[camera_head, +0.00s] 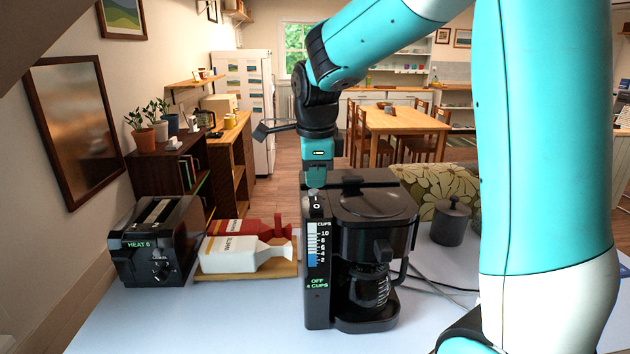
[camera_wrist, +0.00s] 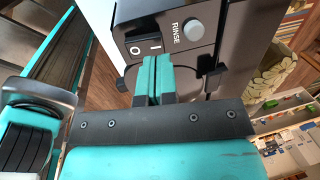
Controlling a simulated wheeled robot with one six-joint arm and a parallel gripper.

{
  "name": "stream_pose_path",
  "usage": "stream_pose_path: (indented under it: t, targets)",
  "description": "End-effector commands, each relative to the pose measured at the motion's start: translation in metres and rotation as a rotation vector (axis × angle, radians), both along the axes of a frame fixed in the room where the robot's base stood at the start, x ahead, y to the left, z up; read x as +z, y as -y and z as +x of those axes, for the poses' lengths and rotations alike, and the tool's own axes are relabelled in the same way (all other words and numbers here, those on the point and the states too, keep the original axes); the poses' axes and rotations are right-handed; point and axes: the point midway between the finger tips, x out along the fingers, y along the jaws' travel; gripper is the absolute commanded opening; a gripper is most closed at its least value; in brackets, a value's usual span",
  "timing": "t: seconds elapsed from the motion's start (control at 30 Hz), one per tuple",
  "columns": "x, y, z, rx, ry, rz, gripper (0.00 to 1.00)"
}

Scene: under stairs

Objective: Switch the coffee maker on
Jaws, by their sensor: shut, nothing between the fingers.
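The black coffee maker (camera_head: 375,215) stands on the light blue table. Its green display (camera_head: 317,283) reads "OFF 4 CUPS". Its rocker switch (camera_head: 316,201), marked 0 and I, is on top at the front left. The switch (camera_wrist: 144,46) also shows in the wrist view, beside a grey RINSE button (camera_wrist: 194,32). My gripper (camera_head: 316,186) points down at the switch. In the wrist view its teal fingers (camera_wrist: 152,68) are shut and empty, with the tips just below the switch in the picture. I cannot tell whether they touch the machine.
The table's front left (camera_head: 200,320) is clear.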

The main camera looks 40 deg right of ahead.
Motion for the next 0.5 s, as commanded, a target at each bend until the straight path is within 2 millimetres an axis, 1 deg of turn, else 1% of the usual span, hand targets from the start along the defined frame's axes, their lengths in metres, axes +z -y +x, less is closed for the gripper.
stream_pose_path:
  t: [0.1, 0.2, 0.3, 0.5]
  targets:
    - [-0.013, 0.002, 0.002, 0.0, -0.003, 0.001, 0.0]
    - [-0.022, 0.002, 0.003, -0.001, -0.002, 0.0, 0.0]
    - [-0.026, 0.002, 0.004, -0.001, -0.001, 0.001, 0.0]
    - [-0.027, 0.003, 0.004, -0.001, 0.001, 0.0, 0.0]
